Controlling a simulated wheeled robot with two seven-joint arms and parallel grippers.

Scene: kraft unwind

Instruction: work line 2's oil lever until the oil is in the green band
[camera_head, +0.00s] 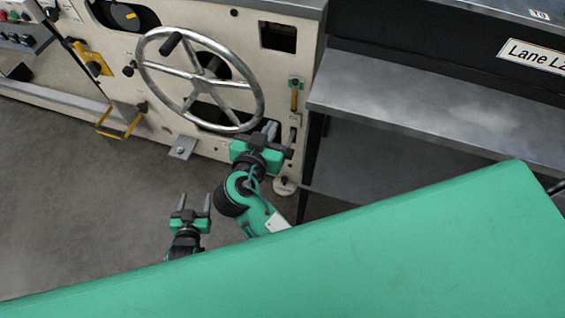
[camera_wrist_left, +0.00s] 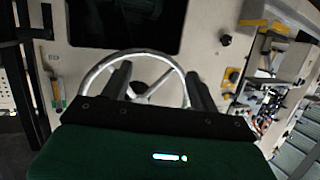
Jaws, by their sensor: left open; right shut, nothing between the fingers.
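My right gripper (camera_head: 271,131) is shut and empty in the head view. It is at the lower right of the large handwheel, just left of a small upright lever-like part (camera_head: 293,128) on the cream machine panel. Contact between them cannot be told. A narrow oil gauge (camera_head: 294,97) with a yellow tube and a green mark sits above that part. The gauge also shows at the left of the left wrist view (camera_wrist_left: 57,90), too small to read its level. My left gripper (camera_head: 192,201) is open and empty, low over the floor; its spread fingers show in the left wrist view (camera_wrist_left: 160,85).
The silver handwheel (camera_head: 146,66) stands out from the panel. A yellow handle (camera_head: 108,130) and a small metal foot plate (camera_head: 183,149) project at lower left. A grey shelf (camera_head: 430,95) lies to the right. My green body covers the foreground. Open floor (camera_head: 70,210) lies at left.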

